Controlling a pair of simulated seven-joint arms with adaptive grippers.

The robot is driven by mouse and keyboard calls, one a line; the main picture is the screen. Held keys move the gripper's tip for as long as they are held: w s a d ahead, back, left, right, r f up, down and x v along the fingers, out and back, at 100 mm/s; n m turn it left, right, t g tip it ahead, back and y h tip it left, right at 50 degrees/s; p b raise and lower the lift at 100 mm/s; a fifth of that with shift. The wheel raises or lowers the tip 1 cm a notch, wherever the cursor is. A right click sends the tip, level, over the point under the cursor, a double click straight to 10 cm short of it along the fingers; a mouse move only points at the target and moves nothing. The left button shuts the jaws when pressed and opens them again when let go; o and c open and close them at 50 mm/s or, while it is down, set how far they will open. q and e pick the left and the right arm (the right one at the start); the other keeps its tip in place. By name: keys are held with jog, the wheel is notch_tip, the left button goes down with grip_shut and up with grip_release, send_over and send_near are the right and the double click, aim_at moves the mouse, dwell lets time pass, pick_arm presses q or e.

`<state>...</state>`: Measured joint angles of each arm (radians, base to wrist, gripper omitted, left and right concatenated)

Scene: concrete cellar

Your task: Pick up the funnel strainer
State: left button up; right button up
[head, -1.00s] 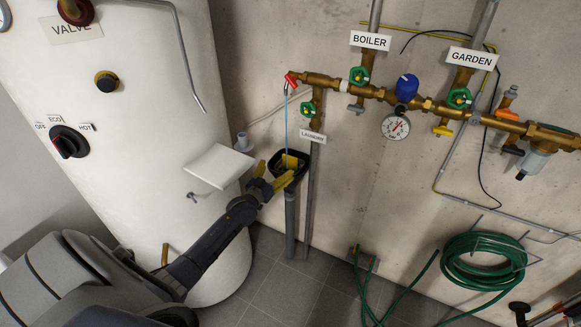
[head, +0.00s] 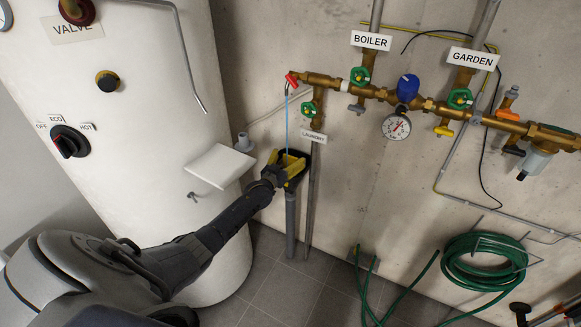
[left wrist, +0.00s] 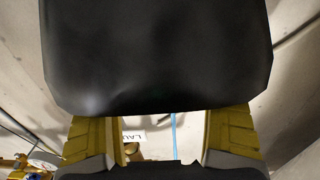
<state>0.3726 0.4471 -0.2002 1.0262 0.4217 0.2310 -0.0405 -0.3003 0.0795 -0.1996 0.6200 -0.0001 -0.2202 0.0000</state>
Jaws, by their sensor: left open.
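The black funnel (head: 307,160) sits on top of a grey upright drain pipe by the wall, under a thin blue stream of water. A separate strainer inside it cannot be made out. My left gripper (head: 289,168) has yellow fingers and is at the funnel, covering much of its left and front. In the left wrist view a large black surface (left wrist: 155,55), apparently the funnel's outer wall, fills the top and hides the fingertips. The two fingers (left wrist: 163,135) stand wide apart with a gap between them. My right gripper is not in view.
A white shelf (head: 220,166) juts from the white tank (head: 130,120), close beside my left arm. Brass pipework (head: 330,84) with green valves runs along the wall above. A coiled green hose (head: 484,262) hangs at the right. The tiled floor (head: 310,290) is open.

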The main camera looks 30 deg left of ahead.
pick_arm(q)
jog(key=shift+w+a, duration=0.1)
jog(key=shift+w, duration=0.7)
jog(key=shift+c, duration=0.4)
jog(key=c, duration=1.4)
jog(key=shift+r, duration=0.1)
